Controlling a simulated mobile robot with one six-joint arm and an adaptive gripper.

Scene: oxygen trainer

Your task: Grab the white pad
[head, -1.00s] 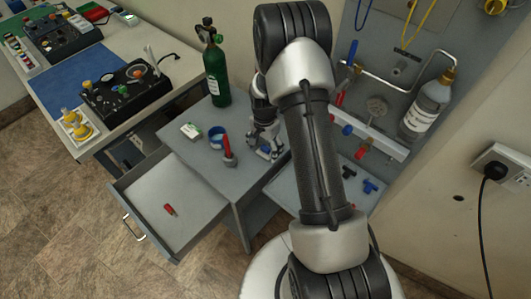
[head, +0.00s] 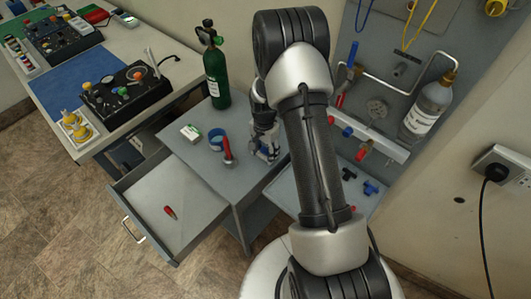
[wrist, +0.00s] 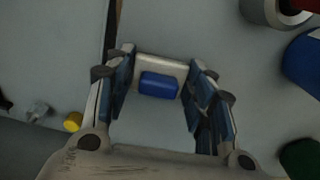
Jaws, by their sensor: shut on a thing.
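A white pad (wrist: 168,66) with a blue block-like part (wrist: 158,85) on it lies between the fingertips of my gripper (wrist: 160,73) in the wrist view. The fingers are closed in on its two short sides. In the head view my gripper (head: 268,152) is low at the right part of the grey table top, behind my arm. There the pad is mostly hidden by the fingers. I cannot tell whether the pad is lifted clear of the surface.
A blue cup (head: 216,137), a red-handled tool (head: 227,149) and a white-and-green item (head: 191,132) stand left of my gripper. A green cylinder (head: 217,75) is behind. An open drawer (head: 150,190) holds a red item (head: 170,212). A pipe panel (head: 390,95) is at right.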

